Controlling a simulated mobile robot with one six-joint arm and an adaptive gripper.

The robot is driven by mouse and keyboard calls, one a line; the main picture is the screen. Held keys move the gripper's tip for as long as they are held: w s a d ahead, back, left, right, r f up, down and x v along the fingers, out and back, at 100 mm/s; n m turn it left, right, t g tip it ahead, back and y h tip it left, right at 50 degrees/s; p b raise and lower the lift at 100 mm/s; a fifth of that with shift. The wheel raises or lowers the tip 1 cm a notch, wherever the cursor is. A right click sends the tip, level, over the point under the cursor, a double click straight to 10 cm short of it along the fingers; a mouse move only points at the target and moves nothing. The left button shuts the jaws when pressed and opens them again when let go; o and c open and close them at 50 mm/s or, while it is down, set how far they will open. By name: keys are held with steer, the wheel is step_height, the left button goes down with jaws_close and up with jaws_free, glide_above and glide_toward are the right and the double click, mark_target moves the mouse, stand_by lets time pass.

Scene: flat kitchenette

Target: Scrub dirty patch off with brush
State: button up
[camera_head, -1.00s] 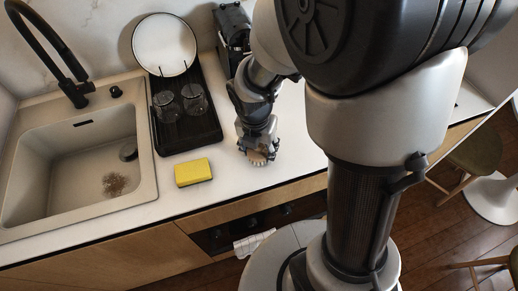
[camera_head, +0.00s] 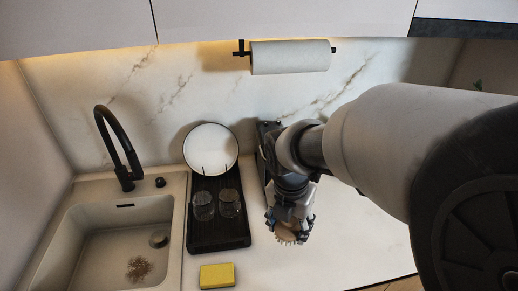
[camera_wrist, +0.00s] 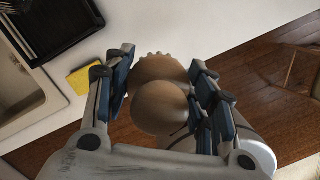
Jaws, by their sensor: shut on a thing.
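My gripper (camera_head: 290,228) is shut on a round wooden brush (camera_head: 287,238) above the counter, right of the drying rack. In the wrist view the brush (camera_wrist: 160,95) sits between the two fingers, its rounded knob toward the camera and a scalloped edge of bristles beyond. A brown speckled dirty patch (camera_head: 139,268) lies on the floor of the sink (camera_head: 105,248), left of and apart from my gripper. The patch is out of the wrist view.
A black drying rack (camera_head: 218,240) with two glasses (camera_head: 204,206) and a white plate (camera_head: 210,147) stands between sink and gripper. A yellow sponge (camera_head: 217,275) lies in front of it. A black faucet (camera_head: 118,150) rises behind the sink. A paper towel roll (camera_head: 290,57) hangs on the wall.

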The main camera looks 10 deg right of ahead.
steer(key=o, duration=0.5)
steer(key=c, duration=0.4)
